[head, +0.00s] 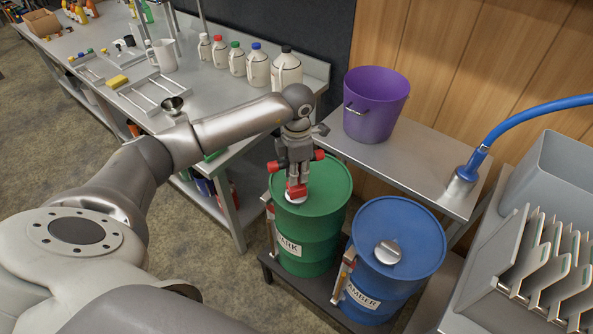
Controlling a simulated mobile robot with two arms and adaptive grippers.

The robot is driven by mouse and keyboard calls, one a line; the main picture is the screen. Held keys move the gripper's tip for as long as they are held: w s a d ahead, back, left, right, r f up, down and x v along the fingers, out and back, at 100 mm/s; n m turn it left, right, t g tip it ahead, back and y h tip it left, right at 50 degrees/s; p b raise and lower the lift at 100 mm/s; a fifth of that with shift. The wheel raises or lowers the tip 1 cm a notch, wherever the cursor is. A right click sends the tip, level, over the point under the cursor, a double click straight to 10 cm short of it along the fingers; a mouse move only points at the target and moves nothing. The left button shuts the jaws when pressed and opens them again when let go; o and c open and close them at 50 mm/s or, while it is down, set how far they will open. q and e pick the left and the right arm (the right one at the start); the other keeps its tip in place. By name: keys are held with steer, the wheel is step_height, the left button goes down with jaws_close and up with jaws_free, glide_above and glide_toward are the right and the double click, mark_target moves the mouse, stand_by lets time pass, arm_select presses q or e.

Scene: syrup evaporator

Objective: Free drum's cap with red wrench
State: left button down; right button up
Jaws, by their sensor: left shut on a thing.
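My left gripper (298,178) points down over the green drum (328,215), shut on the red wrench (296,190). The wrench's red bar ends show on both sides of the fingers, and its red lower end is at the pale cap (295,198) on the drum top. The gripper and wrench hide most of this cap, so I cannot tell how well they fit together. The drum's label is partly visible and reads "ARK". A blue drum (420,232) labelled "AMBER" stands to the right, with a silver cap (388,252) on top. My right gripper is out of view.
Both drums stand on a low dark platform (318,296). A purple bucket (376,105) sits on a metal table (425,160) behind them. A blue hose (520,118) and a grey finned unit (540,260) are at right. A steel bench (215,100) holds several jugs.

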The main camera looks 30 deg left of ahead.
arm_select(q)
steer(key=n, duration=0.3)
steer(key=shift+r+p, duration=0.1)
steer(key=shift+p, duration=0.3)
steer(key=shift+n, duration=1.2)
steer(key=n+p, duration=0.1)
steer(key=n, duration=0.2)
steer(key=n+p, duration=0.1)
steer(key=n, duration=0.1)
steer(key=shift+n, duration=0.4)
steer(key=shift+r+p, duration=2.2)
steer(key=shift+r, duration=0.75)
